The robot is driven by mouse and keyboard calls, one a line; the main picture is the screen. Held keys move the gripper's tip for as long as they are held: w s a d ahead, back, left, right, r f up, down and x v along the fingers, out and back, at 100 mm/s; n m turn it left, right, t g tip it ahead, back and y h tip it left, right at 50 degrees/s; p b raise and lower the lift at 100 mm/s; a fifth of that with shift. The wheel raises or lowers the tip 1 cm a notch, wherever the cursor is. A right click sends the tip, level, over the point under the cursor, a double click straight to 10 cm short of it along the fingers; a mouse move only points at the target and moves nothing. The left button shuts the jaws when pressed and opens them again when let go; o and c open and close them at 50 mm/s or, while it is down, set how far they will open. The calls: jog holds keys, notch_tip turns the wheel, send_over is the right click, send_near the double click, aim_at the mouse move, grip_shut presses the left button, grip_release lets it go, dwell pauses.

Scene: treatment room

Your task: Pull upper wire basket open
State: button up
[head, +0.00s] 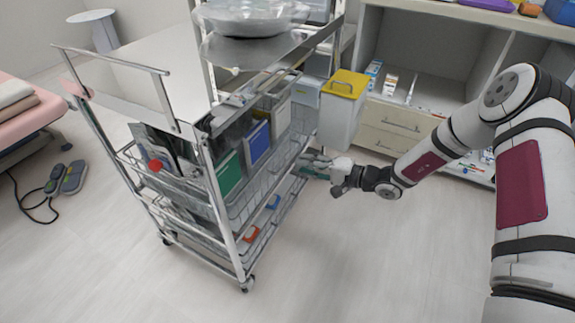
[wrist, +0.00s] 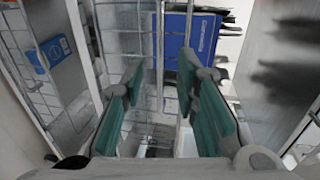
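The upper wire basket (head: 262,180) is a silver mesh tray in the metal trolley and holds upright folders. Its wires also show in the wrist view (wrist: 125,42), in front of a blue folder (wrist: 190,40). My gripper (head: 314,166) is at the right side of the trolley, beside the basket's wires. In the wrist view my gripper (wrist: 160,74) has its two green-padded fingers apart, with a gap between them. Vertical wires show in line with that gap. I cannot tell whether the fingers touch or surround a wire.
A lower basket (head: 205,240) sits beneath. A white bin with a yellow lid (head: 342,110) hangs on the trolley above my gripper. A cabinet with drawers (head: 395,125) stands behind. The floor in front of the trolley's right side is clear. A bed (head: 25,110) stands at left.

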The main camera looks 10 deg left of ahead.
aim_at(287, 162)
jog(key=b+x, duration=0.1)
jog(key=x, duration=0.6)
jog(key=shift+b, duration=0.3)
jog(key=shift+r, duration=0.1)
jog(key=shift+s, duration=0.1)
grip_shut()
